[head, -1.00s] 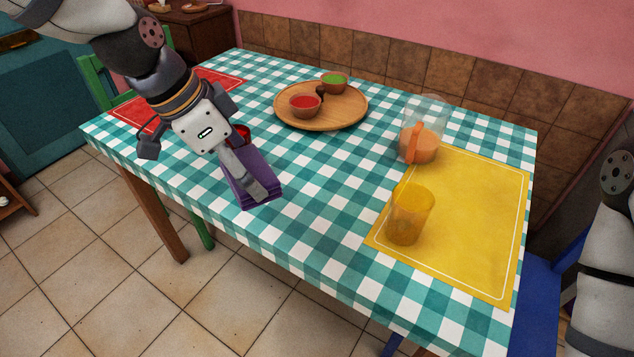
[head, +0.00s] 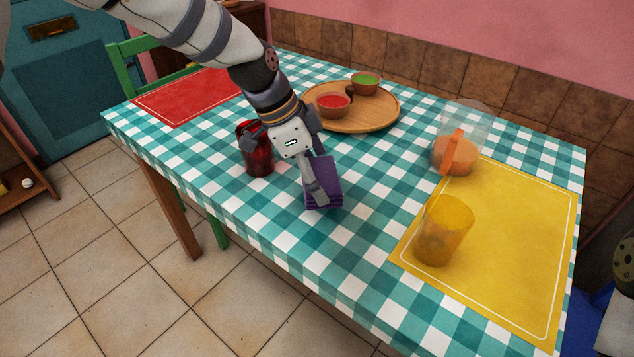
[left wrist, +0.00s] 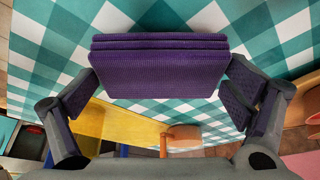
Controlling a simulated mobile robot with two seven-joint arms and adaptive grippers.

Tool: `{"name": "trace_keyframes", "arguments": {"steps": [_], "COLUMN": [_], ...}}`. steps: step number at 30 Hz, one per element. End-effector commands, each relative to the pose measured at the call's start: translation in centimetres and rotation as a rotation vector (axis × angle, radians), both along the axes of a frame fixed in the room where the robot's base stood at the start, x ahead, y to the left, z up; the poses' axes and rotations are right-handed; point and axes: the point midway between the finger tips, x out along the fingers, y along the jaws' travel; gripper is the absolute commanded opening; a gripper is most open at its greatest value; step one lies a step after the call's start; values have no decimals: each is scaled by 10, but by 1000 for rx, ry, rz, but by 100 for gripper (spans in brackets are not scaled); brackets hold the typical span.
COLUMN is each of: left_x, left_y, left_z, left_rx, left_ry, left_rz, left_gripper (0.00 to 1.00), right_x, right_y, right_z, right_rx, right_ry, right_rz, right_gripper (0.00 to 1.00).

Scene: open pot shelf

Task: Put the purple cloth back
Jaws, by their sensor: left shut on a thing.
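The purple cloth (head: 326,178) is a folded, layered block near the front edge of the table in the head view. My left gripper (head: 318,184) is shut on it. In the left wrist view, the cloth (left wrist: 160,68) sits between the two fingers of my left gripper (left wrist: 162,82), one at each side. I cannot tell whether its underside touches the table. The hand hides part of the cloth in the head view. My right gripper is not in view.
A dark red cup (head: 259,163) stands just left of the gripper. A round wooden tray (head: 378,121) with two bowls is behind. A red mat (head: 185,97) lies far left.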

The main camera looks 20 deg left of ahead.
Motion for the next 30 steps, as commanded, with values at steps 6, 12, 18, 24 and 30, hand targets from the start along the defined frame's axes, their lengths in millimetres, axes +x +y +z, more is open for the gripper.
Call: {"name": "trace_keyframes", "arguments": {"steps": [6,12,18,24,30], "left_x": [-2,-2,-2,-2,-5], "left_y": [1,2,2,2,11], "left_z": [-24,-27,-28,-27,5], "left_rx": [1,2,2,2,1], "left_ry": [4,6,5,5,-3], "left_rz": [1,1,1,1,3], "left_gripper": [68,68,100,100,100], "right_x": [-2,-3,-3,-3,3], "right_y": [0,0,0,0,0], "right_z": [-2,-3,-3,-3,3], "right_rx": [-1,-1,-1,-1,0], "right_ry": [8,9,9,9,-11], "right_rz": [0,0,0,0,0], "right_gripper": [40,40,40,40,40]}}
